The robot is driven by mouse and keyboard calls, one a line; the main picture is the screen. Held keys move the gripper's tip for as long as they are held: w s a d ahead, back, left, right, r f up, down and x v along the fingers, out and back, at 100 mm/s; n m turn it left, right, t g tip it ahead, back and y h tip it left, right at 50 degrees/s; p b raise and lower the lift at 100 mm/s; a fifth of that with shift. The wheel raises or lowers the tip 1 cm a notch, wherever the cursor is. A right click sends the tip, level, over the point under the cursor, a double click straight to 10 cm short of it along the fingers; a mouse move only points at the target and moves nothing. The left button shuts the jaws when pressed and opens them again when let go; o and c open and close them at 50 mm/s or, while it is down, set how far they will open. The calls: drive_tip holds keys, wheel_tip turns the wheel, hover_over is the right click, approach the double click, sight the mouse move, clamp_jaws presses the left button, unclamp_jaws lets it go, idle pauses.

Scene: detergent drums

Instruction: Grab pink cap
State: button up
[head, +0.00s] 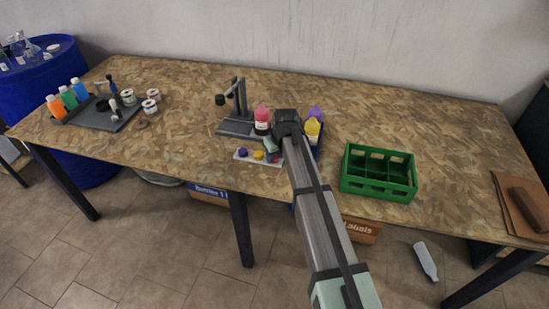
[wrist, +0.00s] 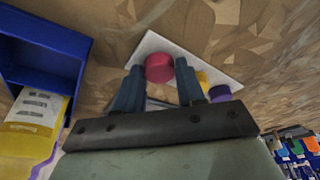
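The pink cap (wrist: 160,68) lies on a white tray (wrist: 150,42) and shows between my two fingertips in the wrist view. In the head view the pink cap (head: 275,159) is mostly hidden by my gripper (head: 271,150). My gripper (wrist: 159,72) is open, with one blue-grey finger at each side of the cap. Whether the fingers touch the cap is too small to tell. A yellow cap (head: 258,155) and a purple cap (head: 242,153) lie on the same tray to its left in the head view.
A bottle with a pink top (head: 262,121) stands behind the tray, beside a grey stand (head: 237,126). A blue bin (wrist: 45,50) with yellow and purple bottles is close to my gripper. A green crate (head: 378,173) is to the right. The tabletop left of the tray is clear.

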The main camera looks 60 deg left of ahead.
drive_tip(key=c, duration=0.5)
drive_tip(key=shift+c, duration=0.2)
drive_tip(key=shift+r, duration=0.1)
